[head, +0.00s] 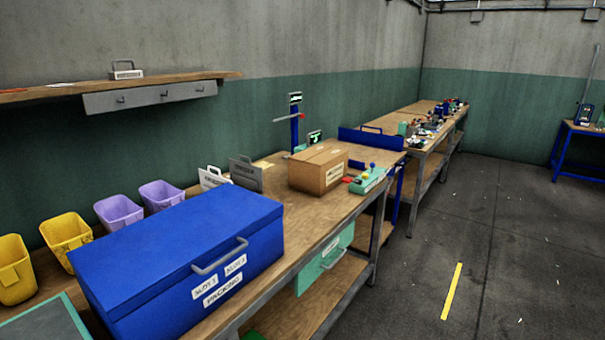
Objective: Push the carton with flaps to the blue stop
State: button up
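A brown cardboard carton (312,176) stands upright on the wooden bench, towards its far end. It has a white label on its side, and its top looks closed; I cannot make out separate flaps clearly. A low blue upright panel (372,140), which looks like the blue stop, stands behind and to the right of the carton at the far end of the bench. A gap of bench seems to lie between them, partly hidden by the carton. My gripper is not in this view.
A large blue chest (185,255) fills the near bench. Yellow (66,236) and lilac bins (118,213) line the wall. A green device with coloured knobs (368,180) sits right of the carton; a blue post (295,125) stands behind. The floor right (490,250) is clear.

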aim_at(305, 178)
jog(key=i+l, duration=0.2)
jog(key=i, duration=0.25)
jog(key=i+l+u, duration=0.15)
jog(key=i, duration=0.25)
jog(key=i+l, duration=0.2)
jog(key=i, duration=0.25)
jog(key=i+l+u, duration=0.1)
jog(key=i+l, duration=0.15)
jog(key=i, duration=0.15)
